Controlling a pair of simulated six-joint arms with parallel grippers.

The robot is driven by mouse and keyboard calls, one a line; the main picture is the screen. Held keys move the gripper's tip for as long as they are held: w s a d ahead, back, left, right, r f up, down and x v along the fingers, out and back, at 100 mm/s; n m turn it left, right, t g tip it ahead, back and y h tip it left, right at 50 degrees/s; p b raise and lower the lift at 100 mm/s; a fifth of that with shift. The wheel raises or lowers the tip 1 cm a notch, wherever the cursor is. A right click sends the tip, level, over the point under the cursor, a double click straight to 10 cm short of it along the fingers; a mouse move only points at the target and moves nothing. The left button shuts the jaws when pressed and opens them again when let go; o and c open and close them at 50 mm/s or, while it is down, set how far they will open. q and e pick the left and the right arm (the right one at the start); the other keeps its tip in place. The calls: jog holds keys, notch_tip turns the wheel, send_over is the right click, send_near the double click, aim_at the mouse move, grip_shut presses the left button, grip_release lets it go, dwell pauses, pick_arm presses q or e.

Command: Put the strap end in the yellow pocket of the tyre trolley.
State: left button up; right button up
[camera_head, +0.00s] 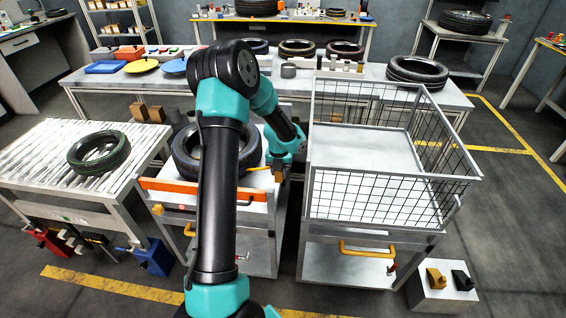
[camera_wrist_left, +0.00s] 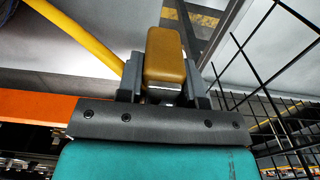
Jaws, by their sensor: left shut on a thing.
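My left gripper (camera_head: 279,174) is shut on the strap end, a mustard-yellow block (camera_wrist_left: 165,57) held upright between the two dark fingers in the left wrist view. A yellow strap or bar (camera_wrist_left: 85,38) runs beside it at upper left; whether it joins the block is not clear. The tyre trolley has an orange front rail (camera_head: 172,188) and carries a black tyre (camera_head: 185,153), partly hidden by my arm. The gripper is at the trolley's right side. Small yellow parts (camera_head: 188,229) show at its left front; I cannot tell which is the pocket. My right gripper is out of view.
A wire-mesh cage cart (camera_head: 440,200) stands close to the gripper's right, its mesh also near in the wrist view (camera_wrist_left: 275,115). A roller conveyor (camera_head: 45,160) with a tyre (camera_head: 98,152) is at left. A long bench (camera_head: 290,82) stands behind.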

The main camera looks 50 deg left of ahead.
pick_arm(q)
jog(key=shift+a, duration=0.1)
jog(key=w+a, duration=0.3)
jog(key=w+a+f, duration=0.1)
jog(key=w+a, duration=0.6)
jog(key=a, duration=0.1)
jog(key=shift+w+a+f, duration=0.15)
jog(key=shift+a+f, duration=0.1)
jog(key=shift+w+a, duration=0.1)
jog(key=shift+a, duration=0.05)
jog(key=shift+f, duration=1.75)
jog(key=shift+f, duration=0.1)
jog(key=o, duration=0.5)
jog(key=shift+f, duration=0.1)
jog(key=o, duration=0.4)
jog(key=shift+o, duration=0.2)
